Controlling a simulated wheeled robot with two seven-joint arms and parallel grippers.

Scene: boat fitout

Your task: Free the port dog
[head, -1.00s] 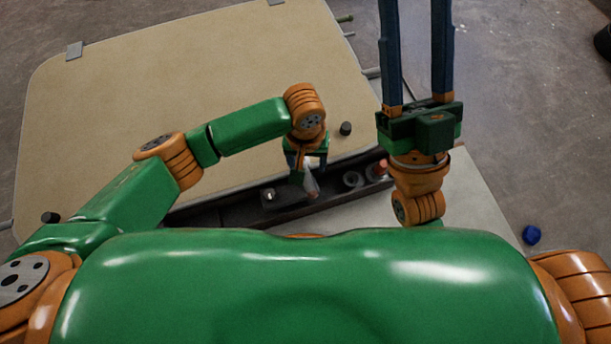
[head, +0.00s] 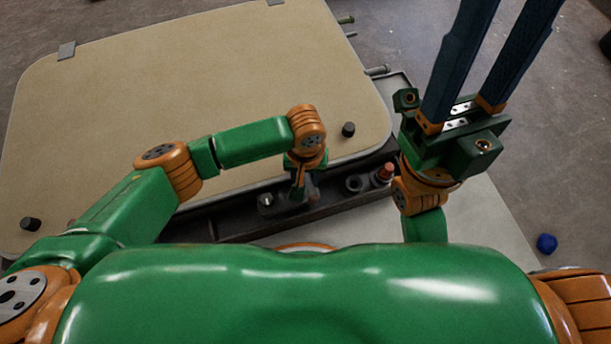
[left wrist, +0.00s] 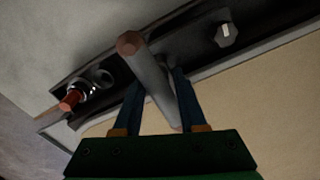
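The tan hatch panel (head: 200,100) carries two dark knobs, one at its near left corner (head: 30,224) and one at its right (head: 348,129). I cannot tell which part is the port dog. My left gripper (head: 302,185) is over the dark tray by the panel's near edge. In the left wrist view its blue fingers (left wrist: 160,85) lie close on both sides of a grey bar (left wrist: 150,75) with a brownish hexagonal end. My right gripper (head: 525,15) is open and empty, pointing away over the floor.
The dark tray (head: 225,225) holds a block with a pale hex piece (head: 266,200), a dark ring (head: 353,184) and a red-topped piece (head: 385,173). Bolts (head: 377,71) stand off the panel's right edge. A blue object (head: 546,243) lies on the floor at right.

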